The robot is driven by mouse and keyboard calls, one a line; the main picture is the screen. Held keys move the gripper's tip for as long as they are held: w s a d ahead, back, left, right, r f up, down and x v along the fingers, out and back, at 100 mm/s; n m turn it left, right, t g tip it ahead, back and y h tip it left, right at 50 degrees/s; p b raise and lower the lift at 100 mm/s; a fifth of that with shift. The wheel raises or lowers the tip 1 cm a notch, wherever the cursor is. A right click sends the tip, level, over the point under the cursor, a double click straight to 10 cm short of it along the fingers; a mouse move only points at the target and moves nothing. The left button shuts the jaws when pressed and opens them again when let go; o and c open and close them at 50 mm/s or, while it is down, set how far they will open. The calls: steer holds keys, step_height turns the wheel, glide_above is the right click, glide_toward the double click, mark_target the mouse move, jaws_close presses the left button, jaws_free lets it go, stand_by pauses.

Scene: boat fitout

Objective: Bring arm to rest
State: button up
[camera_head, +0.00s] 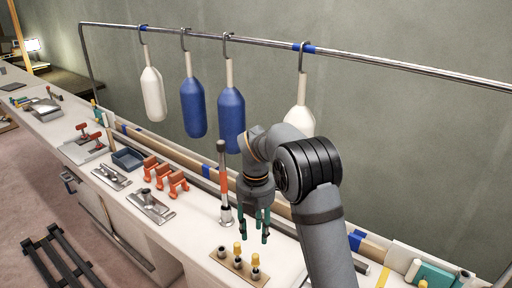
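My arm rises from the lower right and bends over the white bench. My gripper (254,226) hangs down at its end, above the bench. Its teal fingertips stand apart with nothing visible between them, so it looks open. A post with an orange sleeve (224,186) stands close to the left of the gripper. A small wooden block with yellow-topped pegs (238,264) lies on the bench in front of the gripper.
Blue fenders (193,107) and white fenders (153,94) hang from a metal rail (380,63) behind the arm; one white fender is partly hidden by it. Orange clamps (163,178), metal plates (150,206) and a dark blue tray (128,159) lie along the bench to the left.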

mark_target(256, 255)
step_height(256, 255, down, 12)
steer(key=shift+f, duration=0.15)
step_height(256, 255, up, 2)
steer(key=shift+w+r+p, duration=0.1)
steer(key=shift+p, duration=0.7)
steer(key=shift+r+p, duration=0.3)
steer(key=shift+r, duration=0.3)
